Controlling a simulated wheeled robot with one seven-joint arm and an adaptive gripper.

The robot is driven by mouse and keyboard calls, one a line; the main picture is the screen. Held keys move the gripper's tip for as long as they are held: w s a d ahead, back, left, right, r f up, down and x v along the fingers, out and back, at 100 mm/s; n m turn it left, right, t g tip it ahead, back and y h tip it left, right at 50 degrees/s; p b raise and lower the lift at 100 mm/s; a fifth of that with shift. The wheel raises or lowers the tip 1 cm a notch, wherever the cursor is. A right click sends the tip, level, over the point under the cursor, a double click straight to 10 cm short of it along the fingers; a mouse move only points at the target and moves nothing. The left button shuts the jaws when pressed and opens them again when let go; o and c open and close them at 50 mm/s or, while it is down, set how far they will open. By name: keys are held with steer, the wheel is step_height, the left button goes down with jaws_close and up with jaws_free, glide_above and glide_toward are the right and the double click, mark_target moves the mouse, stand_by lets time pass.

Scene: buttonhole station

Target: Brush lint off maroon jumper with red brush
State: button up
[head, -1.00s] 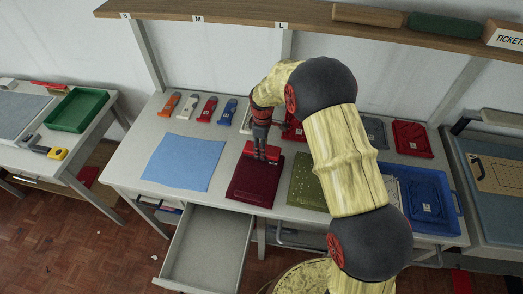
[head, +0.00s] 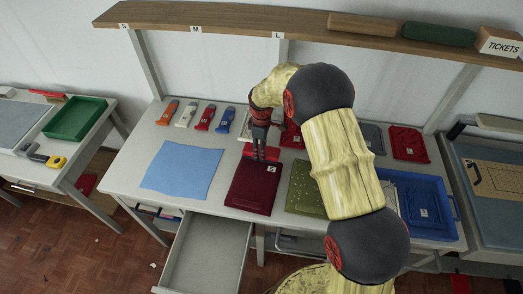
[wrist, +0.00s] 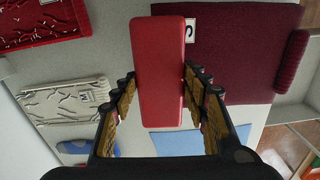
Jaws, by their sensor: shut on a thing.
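The maroon jumper (head: 252,190) lies folded flat on the table, with a small white label near its far edge. No lint specks show on it in either view. My gripper (head: 260,143) is shut on the red brush (head: 262,152) at the far edge of the jumper. In the wrist view the brush (wrist: 158,70) sits between the fingers (wrist: 165,105) and overlaps the side of the jumper (wrist: 240,55) by the label. I cannot tell whether its bristles touch the cloth.
A light blue cloth (head: 182,170) lies left of the jumper. A speckled olive garment (head: 305,190) lies right of it. Several coloured-handled tools, including a blue one (head: 226,119), lie behind. A blue tray (head: 447,228) is at the right. A drawer (head: 205,255) stands open in front.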

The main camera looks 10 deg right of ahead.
steer(key=shift+r+p, duration=1)
steer(key=shift+r, duration=1.1)
steer(key=shift+f, duration=0.1)
